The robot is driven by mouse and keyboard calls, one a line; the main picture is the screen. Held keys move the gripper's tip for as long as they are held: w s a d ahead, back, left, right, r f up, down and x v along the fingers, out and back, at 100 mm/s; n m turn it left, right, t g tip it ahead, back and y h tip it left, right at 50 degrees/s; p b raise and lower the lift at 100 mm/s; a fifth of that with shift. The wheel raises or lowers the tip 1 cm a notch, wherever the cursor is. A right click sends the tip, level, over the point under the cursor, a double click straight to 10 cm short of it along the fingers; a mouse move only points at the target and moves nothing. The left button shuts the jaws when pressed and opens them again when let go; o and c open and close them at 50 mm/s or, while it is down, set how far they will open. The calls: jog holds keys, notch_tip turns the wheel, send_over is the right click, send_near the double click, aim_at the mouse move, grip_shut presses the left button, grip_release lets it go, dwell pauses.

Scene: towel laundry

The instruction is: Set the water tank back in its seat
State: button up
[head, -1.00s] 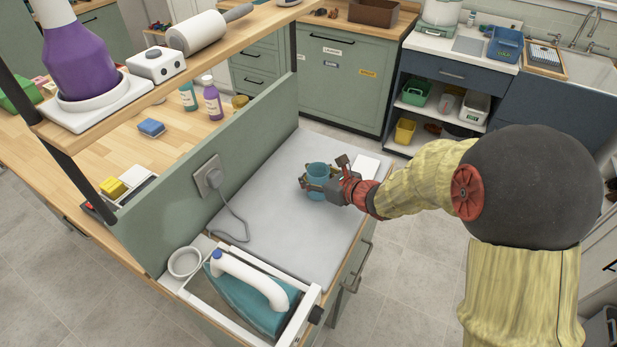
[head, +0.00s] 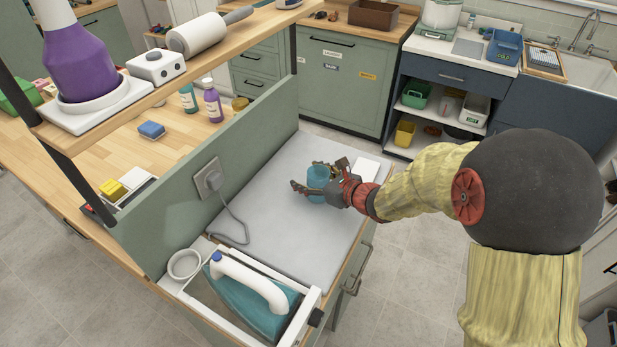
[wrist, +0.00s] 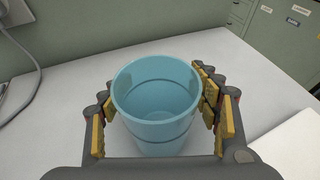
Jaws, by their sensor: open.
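The water tank, a light-blue open-topped cup (head: 317,184), stands upright on the grey-white board (head: 262,220). It fills the middle of the wrist view (wrist: 155,105). My gripper (head: 320,178) is open, with its yellow-padded fingers on either side of the tank. In the wrist view (wrist: 157,118) a gap shows between the left finger and the tank. The right fingers are close to the tank wall; I cannot tell if they touch. An empty white ring (head: 185,264), which looks like the seat, sits at the near-left corner beside the iron (head: 250,295).
The iron lies in a white-framed tray. A cord runs from the wall outlet (head: 208,180) over the board's left side. A green panel (head: 200,170) borders the left. A white flat item (head: 368,168) lies behind the gripper. The board between tank and iron is clear.

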aim_at(327, 182)
jog(key=shift+r, duration=0.1)
jog(key=shift+s+d+r+p, duration=0.1)
jog(key=shift+r+p, duration=0.05)
jog(key=shift+p, duration=0.15)
jog(key=p+v, duration=0.3)
jog(key=v, duration=0.7)
jog(key=shift+s+d+r, duration=0.35)
jog(key=shift+s+d, duration=0.15)
jog(key=shift+s, duration=0.15)
jog(key=s+a+r+n+g, duration=0.3)
jog(key=s+n, duration=0.5)
jog(key=s+a+r+n+g, duration=0.3)
jog(key=s+a+r+n, duration=0.1)
jog(key=s+n, duration=0.4)
jog(key=s+d+r+n+h, duration=0.2)
jog(key=s+d+n+h, duration=0.2)
jog(key=d+n, duration=0.2)
jog(key=s+d+r+n+h, duration=0.2)
jog(key=s+d+n+h, duration=0.2)
jog(key=s+d+n, duration=0.1)
jog(key=d+n, duration=0.1)
jog(key=d, duration=0.1)
jog(key=shift+d+r+t, duration=0.3)
jog(key=shift+r+t, duration=0.1)
